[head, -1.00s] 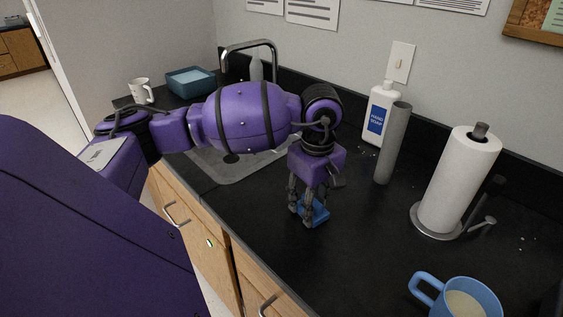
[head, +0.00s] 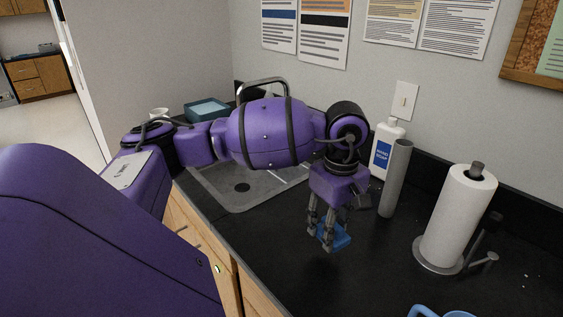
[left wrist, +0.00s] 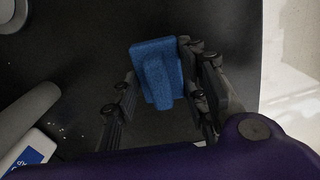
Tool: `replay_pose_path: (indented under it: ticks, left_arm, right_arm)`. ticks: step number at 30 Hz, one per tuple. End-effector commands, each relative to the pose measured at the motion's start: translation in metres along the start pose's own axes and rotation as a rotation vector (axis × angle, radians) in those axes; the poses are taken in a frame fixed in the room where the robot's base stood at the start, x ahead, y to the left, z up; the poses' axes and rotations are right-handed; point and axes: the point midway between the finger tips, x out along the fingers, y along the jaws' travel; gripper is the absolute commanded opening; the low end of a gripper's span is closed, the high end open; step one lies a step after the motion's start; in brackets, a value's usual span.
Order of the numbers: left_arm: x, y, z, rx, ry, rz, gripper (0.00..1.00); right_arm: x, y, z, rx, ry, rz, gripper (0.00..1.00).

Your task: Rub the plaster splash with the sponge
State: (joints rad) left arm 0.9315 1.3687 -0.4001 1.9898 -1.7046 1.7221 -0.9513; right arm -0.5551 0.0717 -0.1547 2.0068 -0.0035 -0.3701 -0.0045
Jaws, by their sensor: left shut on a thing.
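A blue sponge (head: 336,236) is between the fingers of my left gripper (head: 322,238), which points down over the black counter. In the left wrist view, the sponge (left wrist: 158,72) sits between the two fingers, and my left gripper (left wrist: 160,85) is shut on it. I cannot tell whether the sponge touches the counter. Small white specks (left wrist: 62,130) lie on the counter beside the soap bottle in the left wrist view. More white specks (head: 526,276) show at the right of the head view. I cannot tell which are the plaster splash. My right gripper is not in view.
A hand soap bottle (head: 385,150) and a grey cylinder (head: 395,180) stand right of my left gripper. A paper towel roll (head: 456,220) on a stand is farther right. A blue mug (head: 440,312) is cut off at the bottom. The sink (head: 240,190) lies left.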

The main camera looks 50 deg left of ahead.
Motion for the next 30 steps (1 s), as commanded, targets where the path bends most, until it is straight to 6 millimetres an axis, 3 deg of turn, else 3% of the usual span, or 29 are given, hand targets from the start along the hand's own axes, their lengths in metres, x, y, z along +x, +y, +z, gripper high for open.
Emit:
replay_pose_path:
  ticks: [9, 30]
  left_arm:
    - [-0.026, -0.005, -0.002, -0.008, 0.002, 0.002, 0.15]
    - [-0.027, -0.006, -0.002, -0.009, 0.002, 0.000, 0.15]
  right_arm:
    - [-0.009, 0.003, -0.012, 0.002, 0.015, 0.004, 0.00]
    - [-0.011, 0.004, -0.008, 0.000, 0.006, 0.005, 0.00]
